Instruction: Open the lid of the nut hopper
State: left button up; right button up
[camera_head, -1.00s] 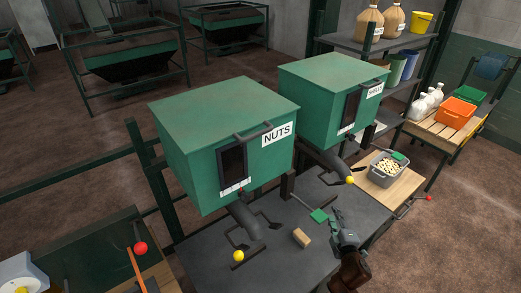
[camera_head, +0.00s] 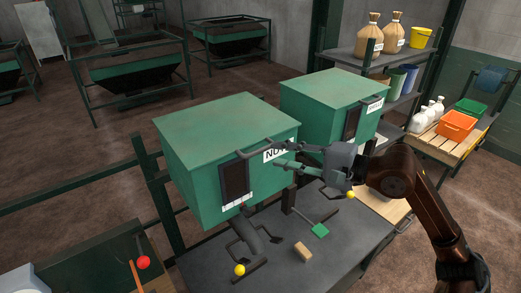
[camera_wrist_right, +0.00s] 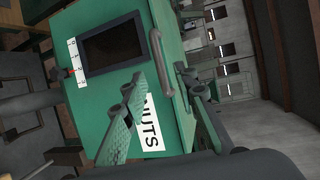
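The nut hopper (camera_head: 200,180) is a green box with a dark window and a white NUTS label (camera_head: 273,154), partly covered by my gripper. Its lid (camera_head: 225,122) is flat and shut on top, with a dark bar handle (camera_head: 252,149) along the front edge. My right gripper (camera_head: 278,153) is open in front of the label, close to the right end of the handle. In the right wrist view the handle (camera_wrist_right: 180,80) lies beyond and between the spread fingers of the gripper (camera_wrist_right: 165,95); contact cannot be told. My left gripper is not in view.
A second green hopper (camera_head: 325,95) stands right behind my right gripper. Shelves with sacks (camera_head: 392,33) stand at the back right.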

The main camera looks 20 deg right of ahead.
aim_at(262, 151)
jog(key=p+x, duration=0.1)
jog(key=x, duration=0.5)
jog(key=shift+w+a+p, duration=0.1)
jog(key=shift+p, duration=0.2)
jog(key=shift+w+a+f, duration=0.15)
jog(key=shift+w+a, duration=0.2)
grip_shut()
